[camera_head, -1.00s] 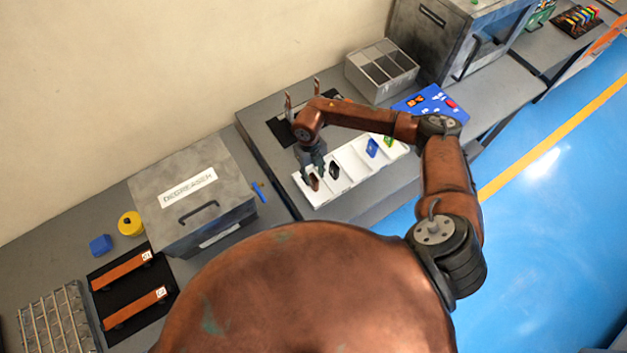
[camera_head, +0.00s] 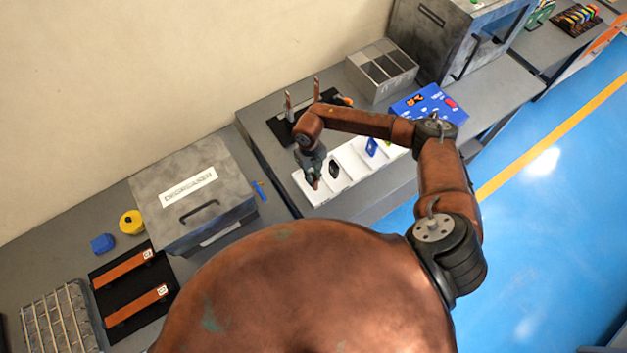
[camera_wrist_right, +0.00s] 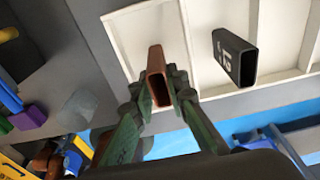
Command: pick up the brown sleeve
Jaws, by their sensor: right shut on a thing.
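The brown sleeve (camera_wrist_right: 156,67) is a short, hollow, flattened tube. In the right wrist view it stands between the fingers of my right gripper (camera_wrist_right: 160,92), which are shut on it. In the head view my right gripper (camera_head: 315,184) is over the left end of the white divided tray (camera_head: 319,199), with only a small brown bit of the sleeve showing beneath it. I cannot tell whether the sleeve still touches the tray floor. My left gripper is not in view.
A black sleeve (camera_head: 334,169) stands in the neighbouring compartment, also in the wrist view (camera_wrist_right: 234,58). A blue piece (camera_head: 371,147) sits further right. A degreaser box (camera_head: 192,190) stands left, a grey divided bin (camera_head: 381,70) behind, and a blue board (camera_head: 432,103) to the right.

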